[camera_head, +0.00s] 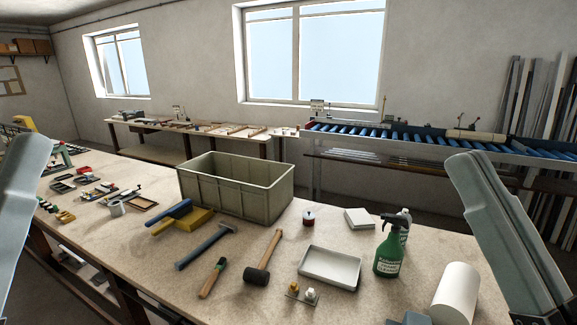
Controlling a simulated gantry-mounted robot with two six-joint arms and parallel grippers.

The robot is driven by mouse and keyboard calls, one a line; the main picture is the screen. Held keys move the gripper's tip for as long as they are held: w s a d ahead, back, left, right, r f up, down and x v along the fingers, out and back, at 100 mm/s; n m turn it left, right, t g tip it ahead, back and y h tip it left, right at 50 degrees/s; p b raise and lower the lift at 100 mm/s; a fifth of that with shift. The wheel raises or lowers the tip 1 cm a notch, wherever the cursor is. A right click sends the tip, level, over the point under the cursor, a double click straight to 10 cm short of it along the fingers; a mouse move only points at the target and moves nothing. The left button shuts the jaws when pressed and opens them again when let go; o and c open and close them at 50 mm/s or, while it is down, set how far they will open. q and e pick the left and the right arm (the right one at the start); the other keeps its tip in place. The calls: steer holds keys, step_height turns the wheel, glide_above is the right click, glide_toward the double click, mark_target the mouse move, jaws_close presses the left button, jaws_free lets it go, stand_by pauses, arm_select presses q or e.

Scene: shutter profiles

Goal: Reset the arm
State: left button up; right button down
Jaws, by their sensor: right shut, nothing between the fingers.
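My right arm (505,235) stands up at the right edge of the head view, beside the bench. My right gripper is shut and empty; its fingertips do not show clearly. My left arm (22,205) shows as a pale link at the left edge, and its gripper is out of view. Neither arm is seen touching any object on the workbench (140,255).
A grey-green crate (235,188) stands mid-bench. A hammer (207,246), a mallet (262,257), a white tray (330,268), a green spray bottle (388,250) and a white roll (455,294) lie or stand nearer. A roller conveyor (410,137) runs behind.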

steer(key=d+r+m+t+h+p, duration=0.1)
steer(key=d+r+m+h+p, duration=0.1)
steer(key=r+p, duration=1.3)
steer(key=s+d+r+m+t+h+p, duration=0.1)
steer(key=r+h+p, duration=0.3)
steer(key=r+p, duration=1.1)
step_height(320, 180, up, 2)
steer(key=shift+s+d+m+h, duration=0.15)
steer(key=shift+d+m+h, duration=0.15)
steer(key=shift+d+m, duration=0.5)
